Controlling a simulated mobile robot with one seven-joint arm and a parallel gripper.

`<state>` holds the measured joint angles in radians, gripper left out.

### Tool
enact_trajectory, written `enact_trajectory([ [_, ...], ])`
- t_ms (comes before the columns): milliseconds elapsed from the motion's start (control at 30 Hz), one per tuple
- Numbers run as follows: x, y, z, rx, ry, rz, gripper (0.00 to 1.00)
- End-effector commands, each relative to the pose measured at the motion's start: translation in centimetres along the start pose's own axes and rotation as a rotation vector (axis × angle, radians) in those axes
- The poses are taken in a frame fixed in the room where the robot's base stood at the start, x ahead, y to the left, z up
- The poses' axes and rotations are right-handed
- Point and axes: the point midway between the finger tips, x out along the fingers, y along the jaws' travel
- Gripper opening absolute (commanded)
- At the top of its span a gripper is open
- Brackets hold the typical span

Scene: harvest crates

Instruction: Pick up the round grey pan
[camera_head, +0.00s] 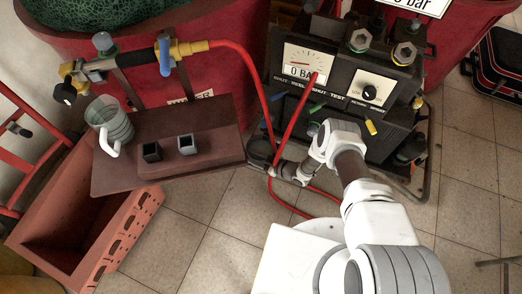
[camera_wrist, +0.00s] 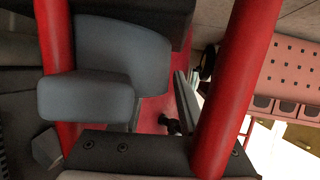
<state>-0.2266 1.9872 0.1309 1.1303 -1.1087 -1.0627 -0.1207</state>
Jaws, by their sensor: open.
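I cannot make out a round grey pan for certain in either view. My gripper (camera_head: 272,160) is at the end of my white arm, low between the brown shelf and the black test unit, beside the red hose. It looks small and partly hidden there. A dark rounded shape sits at its tip, and I cannot tell whether this is part of the gripper. I see nothing held in the jaws.
The brown shelf (camera_head: 215,125) holds a ribbed mug (camera_head: 118,127) and two small square cups (camera_head: 187,144). A red hose (camera_head: 245,65) loops down past my gripper. The black gauge unit (camera_head: 345,65) stands behind my wrist. A reddish crate (camera_head: 95,240) is lower left.

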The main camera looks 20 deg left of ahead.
Motion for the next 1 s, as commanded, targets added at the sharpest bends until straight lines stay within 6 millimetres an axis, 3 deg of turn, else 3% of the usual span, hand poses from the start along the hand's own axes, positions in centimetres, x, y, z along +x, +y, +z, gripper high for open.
enact_trajectory([
  [167,-0.01,0.00,0.02,0.000,0.000,0.000,0.41],
  [400,0.00,-0.02,0.02,0.000,0.000,0.000,0.00],
  [1000,-0.04,-0.03,0.19,0.001,-0.004,0.000,0.00],
])
